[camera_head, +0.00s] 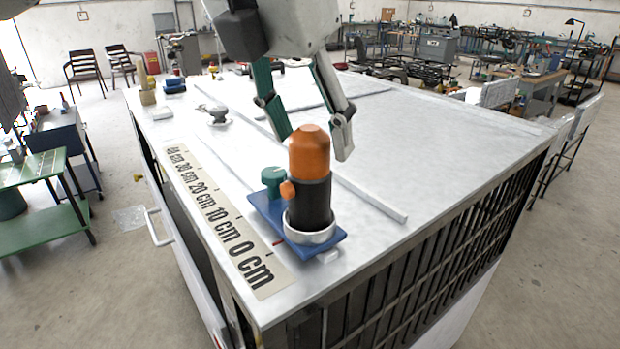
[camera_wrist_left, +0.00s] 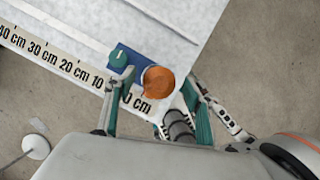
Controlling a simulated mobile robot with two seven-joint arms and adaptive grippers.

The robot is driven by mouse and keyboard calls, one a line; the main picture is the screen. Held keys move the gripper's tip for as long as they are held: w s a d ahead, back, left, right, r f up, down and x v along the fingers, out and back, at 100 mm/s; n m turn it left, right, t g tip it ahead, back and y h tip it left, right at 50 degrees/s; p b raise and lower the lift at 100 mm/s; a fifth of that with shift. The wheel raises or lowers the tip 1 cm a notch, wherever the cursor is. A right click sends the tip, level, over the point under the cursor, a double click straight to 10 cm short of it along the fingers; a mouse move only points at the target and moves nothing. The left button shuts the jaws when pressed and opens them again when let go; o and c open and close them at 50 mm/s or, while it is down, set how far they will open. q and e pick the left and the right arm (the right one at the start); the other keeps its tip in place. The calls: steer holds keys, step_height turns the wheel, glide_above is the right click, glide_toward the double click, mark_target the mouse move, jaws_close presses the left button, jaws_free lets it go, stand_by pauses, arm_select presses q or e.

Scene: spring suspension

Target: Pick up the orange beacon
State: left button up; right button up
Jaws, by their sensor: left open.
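The orange beacon (camera_head: 309,153) has an orange cap and a black lower body. It stands upright in a pale ring on a blue base plate (camera_head: 328,243) near the table's front corner, with a green knob (camera_head: 273,179) beside it. My left gripper (camera_head: 316,143) is open and empty, pointing down, with its fingers to either side of the cap in the picture. In the left wrist view the cap (camera_wrist_left: 158,80) shows between the fingers (camera_wrist_left: 159,76); I cannot tell whether either finger touches it. My right gripper is not in view.
The pale tabletop (camera_head: 440,130) is mostly clear, with a printed centimetre scale (camera_head: 222,222) along the left. A long flat bar (camera_head: 370,197) lies behind the beacon. A small grey item (camera_head: 216,113) and a cactus pot (camera_head: 147,95) stand at the far left.

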arm_select(q)
steer(key=shift+w+f, duration=0.15)
steer(key=shift+f, duration=0.35)
jaws_close()
steer(key=shift+r, duration=0.15)
